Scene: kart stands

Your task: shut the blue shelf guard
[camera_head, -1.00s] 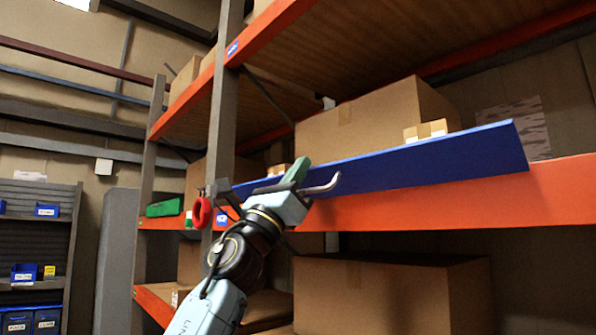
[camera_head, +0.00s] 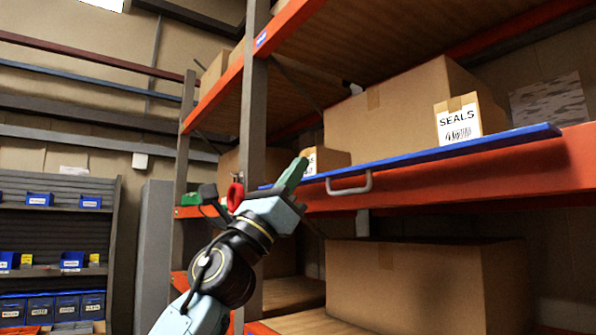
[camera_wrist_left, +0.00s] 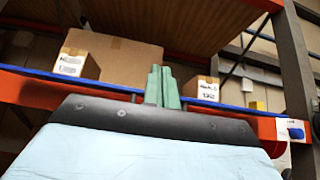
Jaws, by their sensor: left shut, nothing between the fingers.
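The blue shelf guard (camera_head: 450,151) runs along the orange beam of the middle shelf. It shows nearly edge-on as a thin strip, with its grey handle (camera_head: 350,184) at the front. In the left wrist view the guard (camera_wrist_left: 118,88) crosses behind the fingers. My left gripper (camera_head: 291,175) has green fingers, shut and empty, at the guard's left part, left of the handle. They also show in the left wrist view (camera_wrist_left: 162,88). I cannot tell whether they touch the guard. My right gripper is out of view.
A large carton (camera_head: 395,113) and a small box labelled SEALS (camera_head: 458,121) stand behind the guard. Another small box (camera_head: 325,160) stands near the fingers. A red part (camera_head: 235,194) is by the grey upright (camera_head: 252,110). A larger carton (camera_head: 425,290) is below.

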